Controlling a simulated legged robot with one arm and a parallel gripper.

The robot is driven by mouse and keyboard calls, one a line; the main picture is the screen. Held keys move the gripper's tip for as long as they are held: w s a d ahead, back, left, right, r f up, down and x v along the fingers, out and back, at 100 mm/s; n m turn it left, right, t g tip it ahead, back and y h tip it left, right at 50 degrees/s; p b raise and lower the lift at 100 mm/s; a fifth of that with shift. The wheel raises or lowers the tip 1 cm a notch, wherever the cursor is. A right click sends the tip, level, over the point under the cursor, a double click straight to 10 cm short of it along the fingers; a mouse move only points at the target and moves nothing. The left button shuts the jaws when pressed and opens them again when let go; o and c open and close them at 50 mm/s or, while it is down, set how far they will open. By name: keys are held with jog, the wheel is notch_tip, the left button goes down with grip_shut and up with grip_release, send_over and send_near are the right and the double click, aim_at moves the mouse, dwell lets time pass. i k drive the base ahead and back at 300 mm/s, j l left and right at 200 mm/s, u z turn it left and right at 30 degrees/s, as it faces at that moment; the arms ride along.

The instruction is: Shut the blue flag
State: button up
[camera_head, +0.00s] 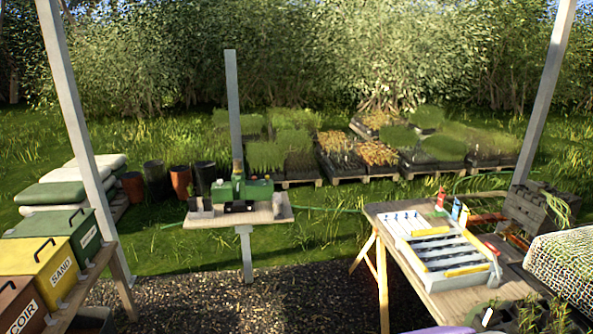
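A small upright blue piece (456,209) stands at the back edge of the wooden table on the right, beside the pale slatted tray (432,247). It is too small to tell whether it is the blue flag, or whether it is open or shut. A green device (241,190) sits on a small shelf fixed to a grey post in the middle; no blue flag can be made out on it. My gripper is not in view.
An orange piece (464,216) and a green-and-red one (440,200) stand beside the blue piece. Lidded bins (48,262) line the left bench. Gravel (190,300) lies open between bench and table. Grey posts rise left and right. Plant trays lie behind.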

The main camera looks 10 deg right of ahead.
aim_at(455, 209)
jog(key=i, duration=1.75)
jog(key=i+l+z, duration=0.1)
jog(key=i+z, duration=0.25)
jog(key=i, duration=0.25)
jog(key=i+j+z, duration=0.1)
jog(key=i+z, duration=0.25)
jog(key=i, duration=0.25)
jog(key=i+j+z, duration=0.35)
jog(key=i, duration=0.25)
jog(key=i+z, duration=0.75)
jog(key=i+j+z, duration=0.1)
jog(key=z, duration=0.25)
jog(key=i, duration=0.1)
